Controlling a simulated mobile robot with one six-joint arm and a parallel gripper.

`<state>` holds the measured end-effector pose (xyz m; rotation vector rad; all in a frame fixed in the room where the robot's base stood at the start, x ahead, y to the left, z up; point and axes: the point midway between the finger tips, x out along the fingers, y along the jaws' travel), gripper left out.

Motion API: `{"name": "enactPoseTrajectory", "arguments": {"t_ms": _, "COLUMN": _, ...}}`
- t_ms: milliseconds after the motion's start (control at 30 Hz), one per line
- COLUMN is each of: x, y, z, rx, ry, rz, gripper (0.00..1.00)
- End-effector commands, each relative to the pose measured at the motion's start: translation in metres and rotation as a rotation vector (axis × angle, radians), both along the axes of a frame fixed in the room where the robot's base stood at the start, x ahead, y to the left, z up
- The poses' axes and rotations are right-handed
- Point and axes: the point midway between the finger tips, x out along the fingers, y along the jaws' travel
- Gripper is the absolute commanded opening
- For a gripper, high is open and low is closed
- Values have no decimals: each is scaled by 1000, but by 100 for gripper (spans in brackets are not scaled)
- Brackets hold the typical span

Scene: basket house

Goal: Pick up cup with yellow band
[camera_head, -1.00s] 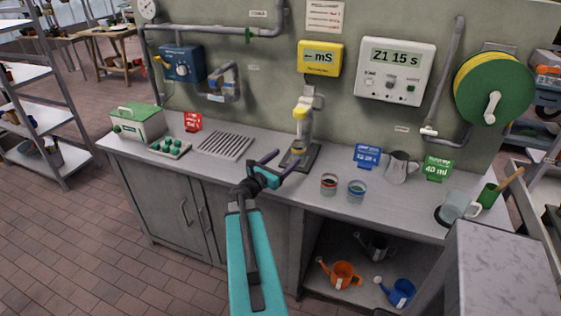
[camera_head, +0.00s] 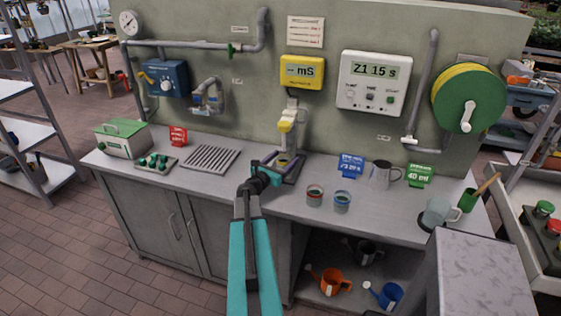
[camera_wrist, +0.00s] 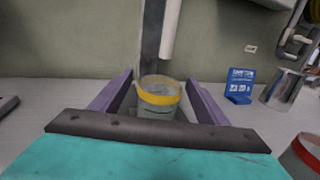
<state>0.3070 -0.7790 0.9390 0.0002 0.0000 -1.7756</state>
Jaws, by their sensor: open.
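The cup with a yellow band (camera_wrist: 158,101) stands upright under the spout of the yellow-headed dispenser in the wrist view. In the head view the cup (camera_head: 284,160) is small and partly hidden by my gripper. My gripper (camera_head: 277,158) is open, with its two purple fingers reaching out over the counter. In the wrist view the fingers of my gripper (camera_wrist: 157,92) lie on the left and right of the cup, with gaps visible on both sides. The gripper's dark crossbar covers the space just in front of the cup's base.
A red-banded cup (camera_head: 314,196) and a blue-banded cup (camera_head: 342,202) stand on the counter to the right. The dispenser (camera_head: 287,126) rises behind the yellow-banded cup. A blue sign (camera_head: 351,165) and metal pitcher (camera_head: 380,176) stand farther right. A drain grille (camera_head: 210,158) lies left.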

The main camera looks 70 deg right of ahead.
Motion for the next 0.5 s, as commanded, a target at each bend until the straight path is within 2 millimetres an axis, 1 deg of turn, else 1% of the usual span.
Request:
{"name": "enactPoseTrajectory", "arguments": {"t_ms": 133, "x": -1, "y": -6, "z": 0, "rx": 0, "ry": 1, "rz": 0, "gripper": 69}}
{"name": "enactPoseTrajectory", "arguments": {"t_ms": 467, "x": -2, "y": -7, "z": 0, "rx": 0, "ry": 0, "rz": 0, "gripper": 69}}
{"name": "enactPoseTrajectory", "arguments": {"t_ms": 500, "x": -2, "y": -7, "z": 0, "rx": 0, "ry": 0, "rz": 0, "gripper": 65}}
